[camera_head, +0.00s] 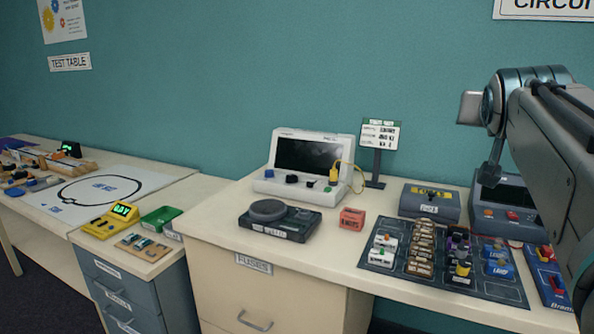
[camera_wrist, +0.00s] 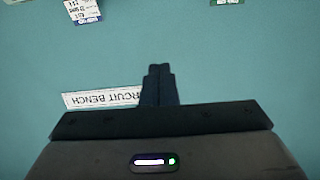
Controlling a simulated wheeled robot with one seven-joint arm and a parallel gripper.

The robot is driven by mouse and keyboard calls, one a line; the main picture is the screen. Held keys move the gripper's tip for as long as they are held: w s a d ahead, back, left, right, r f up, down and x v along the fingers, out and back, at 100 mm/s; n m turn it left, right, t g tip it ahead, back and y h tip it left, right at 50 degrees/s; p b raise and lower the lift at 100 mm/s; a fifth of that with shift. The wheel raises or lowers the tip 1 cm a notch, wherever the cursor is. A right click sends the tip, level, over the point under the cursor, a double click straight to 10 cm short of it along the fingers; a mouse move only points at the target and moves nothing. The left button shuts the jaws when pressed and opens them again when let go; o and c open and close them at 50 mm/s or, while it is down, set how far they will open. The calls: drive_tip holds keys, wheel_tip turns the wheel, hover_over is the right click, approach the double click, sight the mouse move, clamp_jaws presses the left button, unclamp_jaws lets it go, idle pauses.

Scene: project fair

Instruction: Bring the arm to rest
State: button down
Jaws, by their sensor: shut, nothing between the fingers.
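My arm comes in from the right side of the head view, raised above the right end of the bench. My gripper shows in the wrist view (camera_wrist: 158,72), its dark fingers together with nothing between them. It points toward the teal wall, and no bench object lies near its fingertips in that view. In the head view I cannot make out the fingertips clearly.
Below the arm, the bench (camera_head: 215,222) holds a dark mat (camera_head: 375,262) with several small modules, a white instrument (camera_head: 262,186), a black scale (camera_head: 285,226), a red block (camera_head: 352,219) and a grey box (camera_head: 447,212). The sign (camera_wrist: 95,98) is on the wall.

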drive_tip(key=s+a+f+n+g+y+p, duration=0.3)
drive_tip(key=s+a+f+g+y+p, duration=0.2)
drive_tip(key=a+f+p, duration=0.6)
drive_tip(key=s+a+f+n+g+y+p, duration=0.1)
drive_tip(key=s+a+f+g+p, duration=0.2)
drive_tip(key=s+f, duration=0.2)
drive_tip(key=s+a+f+n+g+p, duration=0.1)
drive_tip(key=s+a+f+g+p, duration=0.2)
drive_tip(key=s+f, duration=0.2)
drive_tip(key=s, duration=0.3)
drive_tip(key=shift+s+f+y, duration=0.2)
drive_tip(key=shift+f+y, duration=0.15)
drive_tip(key=shift+y, duration=0.05)
